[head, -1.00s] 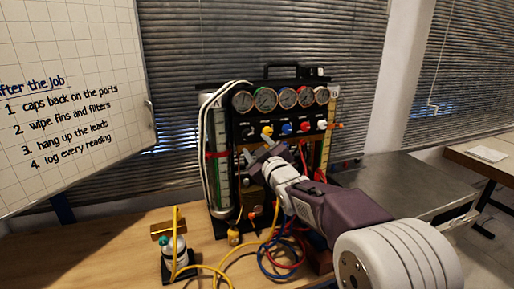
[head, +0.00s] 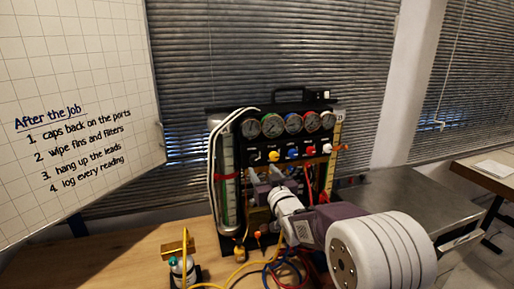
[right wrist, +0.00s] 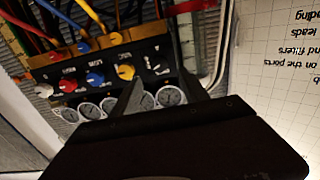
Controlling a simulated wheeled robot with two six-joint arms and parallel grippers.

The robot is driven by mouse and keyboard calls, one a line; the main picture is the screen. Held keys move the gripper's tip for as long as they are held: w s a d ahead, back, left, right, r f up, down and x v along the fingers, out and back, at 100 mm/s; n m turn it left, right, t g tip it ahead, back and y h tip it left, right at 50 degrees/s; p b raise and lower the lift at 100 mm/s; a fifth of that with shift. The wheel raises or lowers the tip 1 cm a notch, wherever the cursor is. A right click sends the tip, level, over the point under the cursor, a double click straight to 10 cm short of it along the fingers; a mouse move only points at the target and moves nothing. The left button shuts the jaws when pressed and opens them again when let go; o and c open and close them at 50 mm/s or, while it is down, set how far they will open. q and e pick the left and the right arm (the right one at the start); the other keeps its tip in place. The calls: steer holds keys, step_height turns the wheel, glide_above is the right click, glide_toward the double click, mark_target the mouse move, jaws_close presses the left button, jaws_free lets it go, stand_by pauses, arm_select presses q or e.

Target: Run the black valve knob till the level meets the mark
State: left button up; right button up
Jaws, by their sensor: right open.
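The black valve knob (head: 255,158) is at the left end of the knob row on the black gauge panel, left of the yellow knob (head: 273,156). It is small and dark, and its turn position cannot be read. My right gripper (head: 263,174) is open and empty just below that row. In the right wrist view its two fingers (right wrist: 160,80) stand apart in front of the panel, which shows upside down. A sight tube (head: 228,155) with a green scale stands left of the panel. A red band (head: 227,176) crosses it. The liquid level is too small to tell. My left gripper is not in view.
Round gauges (head: 293,122) line the panel above the knobs. A blue knob (head: 292,152) and others sit to the right. Yellow, red and blue hoses hang below. A small bottle (head: 183,270) stands front left on the wooden bench (head: 125,262). A whiteboard (head: 75,60) stands left.

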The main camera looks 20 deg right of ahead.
mark_target(255, 160)
steer(key=w+p, duration=0.3)
steer(key=w, duration=0.6)
steer(key=shift+a+f, duration=0.1)
steer(key=shift+a, duration=0.05)
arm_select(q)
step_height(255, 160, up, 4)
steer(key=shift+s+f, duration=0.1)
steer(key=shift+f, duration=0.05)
arm_select(e)
steer(key=shift+s, duration=0.1)
